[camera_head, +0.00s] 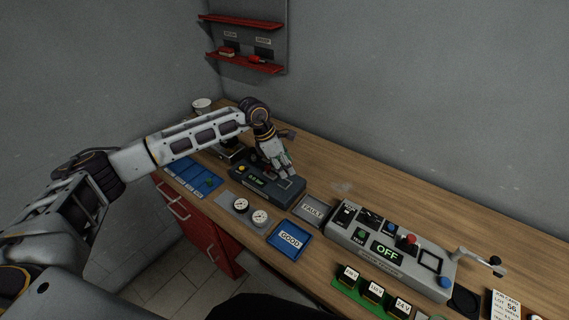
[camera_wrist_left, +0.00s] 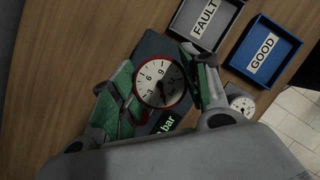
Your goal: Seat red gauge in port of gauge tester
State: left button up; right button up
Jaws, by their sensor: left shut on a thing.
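The red gauge (camera_wrist_left: 160,84) has a white dial and a red rim; it shows face-up in the left wrist view. My left gripper (camera_wrist_left: 152,82) is shut on it, with green-padded fingers on either side. In the head view, my left gripper (camera_head: 281,169) is over the gauge tester (camera_head: 266,187), a dark box with a green display and a yellow button. The tester's dark top (camera_wrist_left: 150,47) lies under the gauge in the wrist view. The port is hidden, and I cannot tell whether the gauge is in it or just above. My right gripper is out of view.
Two white-dial gauges (camera_head: 260,217) stand on a grey plate in front of the tester. A grey FAULT tray (camera_head: 312,222) and blue GOOD tray (camera_head: 289,253) lie to the right. A grey console (camera_head: 387,252) with a crank stands farther right. Bare wood lies behind.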

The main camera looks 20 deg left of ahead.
pick_arm(q)
jog(key=shift+f+b, duration=0.55)
jog(key=shift+f, duration=1.25)
jog(key=shift+f+b, duration=0.15)
jog(key=shift+b, duration=0.45)
jog(key=shift+f, duration=0.2)
dwell(0.3)
jog(key=shift+f+b, duration=0.3)
jog(key=shift+b, duration=0.2)
jog(key=shift+f+b, duration=0.3)
jog(key=shift+b, duration=0.05)
jog(key=shift+f, duration=0.25)
jog(key=shift+f+b, duration=0.1)
jog(key=shift+b, duration=0.4)
dwell(0.4)
